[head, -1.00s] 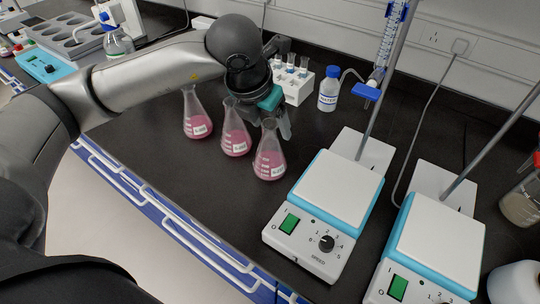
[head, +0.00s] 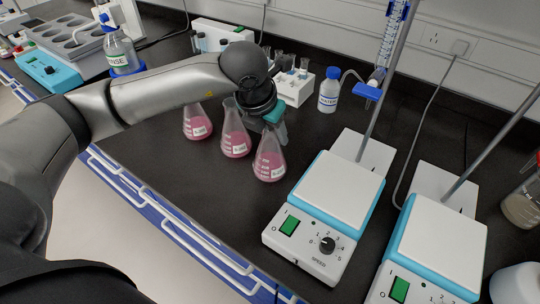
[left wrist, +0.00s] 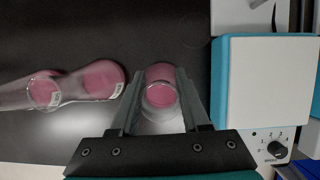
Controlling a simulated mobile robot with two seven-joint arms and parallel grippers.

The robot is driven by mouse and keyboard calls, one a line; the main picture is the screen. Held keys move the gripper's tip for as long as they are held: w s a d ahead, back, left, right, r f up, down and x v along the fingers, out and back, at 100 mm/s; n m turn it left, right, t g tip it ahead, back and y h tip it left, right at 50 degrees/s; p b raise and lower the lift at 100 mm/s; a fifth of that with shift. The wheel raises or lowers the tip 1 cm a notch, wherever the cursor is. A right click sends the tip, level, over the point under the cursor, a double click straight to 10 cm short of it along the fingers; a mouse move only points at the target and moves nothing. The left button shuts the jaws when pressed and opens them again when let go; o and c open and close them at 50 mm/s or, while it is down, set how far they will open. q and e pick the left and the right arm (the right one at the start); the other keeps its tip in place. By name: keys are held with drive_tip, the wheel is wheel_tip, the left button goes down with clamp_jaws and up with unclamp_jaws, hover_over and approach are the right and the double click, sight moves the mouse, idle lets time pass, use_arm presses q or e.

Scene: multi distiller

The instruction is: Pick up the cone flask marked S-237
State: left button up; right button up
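Three cone flasks with pink liquid stand upright in a slanting row on the black bench: a left flask (head: 197,127), a middle flask (head: 236,143) and a right flask (head: 269,167). Each has a white label too small to read, so I cannot tell which is S-237. My left gripper (head: 274,128) is at the right flask's upper part in the head view. In the left wrist view my left gripper (left wrist: 157,80) has its fingers apart, with the right flask (left wrist: 160,95) between them and gaps at both sides. My right gripper is not in view.
A white-blue stirrer (head: 338,200) stands close right of the flasks, and a second stirrer (head: 437,245) is beyond it. Behind are a white tube rack (head: 296,90) and a blue-capped bottle (head: 328,95). Open bench lies in front of the flasks.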

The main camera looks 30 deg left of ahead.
use_arm(q)
clamp_jaws()
idle(0.9)
